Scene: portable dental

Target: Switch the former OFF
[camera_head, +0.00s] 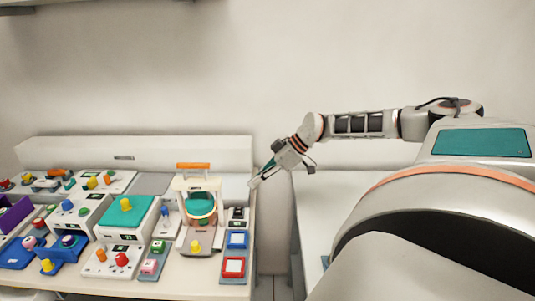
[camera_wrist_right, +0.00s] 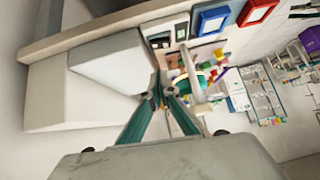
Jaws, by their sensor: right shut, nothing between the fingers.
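What looks like the former (camera_head: 182,236) is a cream-white device at the right part of the bench. It has an orange bar on top, a round green part in its frame and a yellow knob (camera_head: 195,246) low on its front. In the right wrist view the former (camera_wrist_right: 192,62) shows turned sideways, partly behind my fingers. My right gripper (camera_head: 252,184) is shut and empty, above the bench's right end, to the right of the former and apart from it. Its teal fingers meet at the tips in the right wrist view (camera_wrist_right: 162,80). My left gripper is out of view.
Right of the former stand a small dark-faced unit (camera_head: 237,213), a blue-framed panel (camera_head: 237,240) and a red-framed panel (camera_head: 233,267). A green-topped device (camera_head: 125,212) and several knobbed units crowd the left. A white raised box (camera_head: 130,150) runs behind.

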